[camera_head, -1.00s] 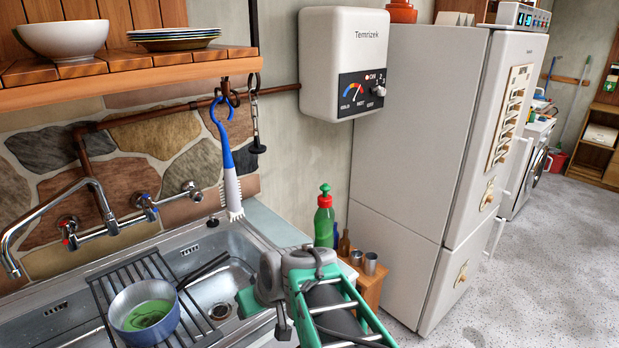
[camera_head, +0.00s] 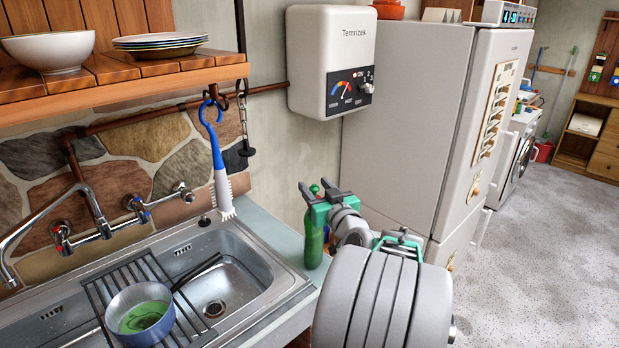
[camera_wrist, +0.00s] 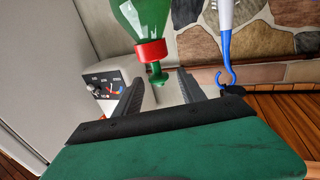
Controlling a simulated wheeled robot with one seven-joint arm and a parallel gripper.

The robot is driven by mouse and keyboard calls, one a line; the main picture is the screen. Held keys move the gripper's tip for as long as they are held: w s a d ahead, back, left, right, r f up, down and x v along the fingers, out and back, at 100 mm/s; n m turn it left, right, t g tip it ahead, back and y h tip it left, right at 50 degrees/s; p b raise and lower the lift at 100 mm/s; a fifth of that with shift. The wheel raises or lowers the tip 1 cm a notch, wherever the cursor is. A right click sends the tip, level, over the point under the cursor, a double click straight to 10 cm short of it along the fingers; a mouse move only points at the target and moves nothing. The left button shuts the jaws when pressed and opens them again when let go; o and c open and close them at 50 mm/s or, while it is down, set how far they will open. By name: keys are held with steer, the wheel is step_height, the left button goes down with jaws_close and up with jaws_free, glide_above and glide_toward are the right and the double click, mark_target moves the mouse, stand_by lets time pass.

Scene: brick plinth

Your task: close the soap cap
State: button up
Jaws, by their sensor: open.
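The green soap bottle (camera_head: 314,245) stands upright on the counter to the right of the sink, partly covered by my gripper. In the wrist view the bottle (camera_wrist: 150,15) appears upside down, with a red collar (camera_wrist: 150,53) and a green soap cap (camera_wrist: 157,76) at its end. My gripper (camera_head: 312,184) is at the height of the bottle's top and is open. In the wrist view my gripper (camera_wrist: 160,74) has one finger on each side of the cap, with gaps showing. Whether the cap is raised or pressed down I cannot tell.
The sink (camera_head: 255,275) holds a drying rack with a blue pot (camera_head: 130,299). A blue and white brush (camera_head: 221,180) hangs from the shelf (camera_head: 150,82). A water heater (camera_head: 322,60) and a fridge (camera_head: 400,130) stand behind and right of the bottle.

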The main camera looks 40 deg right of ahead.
mark_target(313, 185)
steer(key=p+x, duration=0.1)
steer(key=x, duration=0.3)
jaws_close()
stand_by(0.4)
stand_by(1.0)
